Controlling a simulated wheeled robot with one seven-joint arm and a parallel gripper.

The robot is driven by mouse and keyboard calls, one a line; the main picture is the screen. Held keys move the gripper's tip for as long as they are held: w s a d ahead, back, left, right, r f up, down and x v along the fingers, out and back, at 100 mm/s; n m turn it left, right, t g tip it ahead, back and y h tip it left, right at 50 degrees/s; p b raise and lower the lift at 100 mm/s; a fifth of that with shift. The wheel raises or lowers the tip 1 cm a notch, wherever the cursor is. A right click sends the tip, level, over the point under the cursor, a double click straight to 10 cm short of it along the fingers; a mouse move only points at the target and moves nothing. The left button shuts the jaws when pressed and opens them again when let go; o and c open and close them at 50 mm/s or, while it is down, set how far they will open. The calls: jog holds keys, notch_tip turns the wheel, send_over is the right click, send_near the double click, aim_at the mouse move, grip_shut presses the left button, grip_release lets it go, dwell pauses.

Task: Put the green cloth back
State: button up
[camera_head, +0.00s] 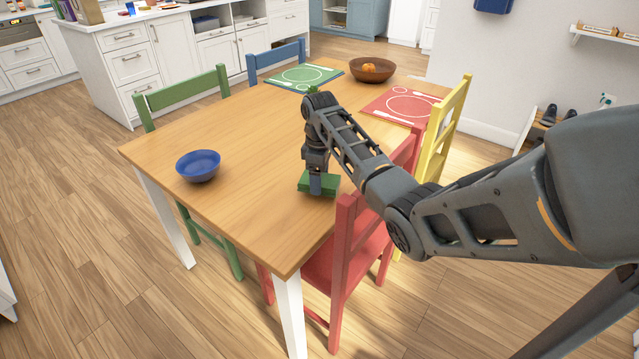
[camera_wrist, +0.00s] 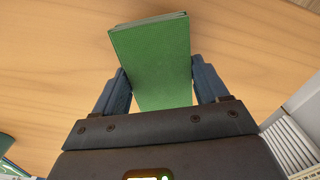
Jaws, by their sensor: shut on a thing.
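The green cloth (camera_head: 328,183) looks like a flat folded block at the near right part of the wooden table. My gripper (camera_head: 316,186) points down over it, and its body hides part of the cloth. In the wrist view the green cloth (camera_wrist: 152,58) sits between the two fingers of my gripper (camera_wrist: 160,88), which are shut on its sides. I cannot tell whether the cloth touches the table or is just above it.
A blue bowl (camera_head: 198,166) stands at the table's left. A green placemat (camera_head: 304,76), a red placemat (camera_head: 400,106) and a brown bowl (camera_head: 372,70) with orange fruit are at the far end. Red (camera_head: 345,240), yellow, green and blue chairs surround the table (camera_head: 235,140). Its middle is clear.

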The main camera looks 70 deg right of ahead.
jog(key=shift+f, duration=1.1)
jog(key=shift+f, duration=0.15)
jog(key=o, duration=1)
notch_tip(320, 180, up, 12)
jog(key=shift+r, duration=0.2)
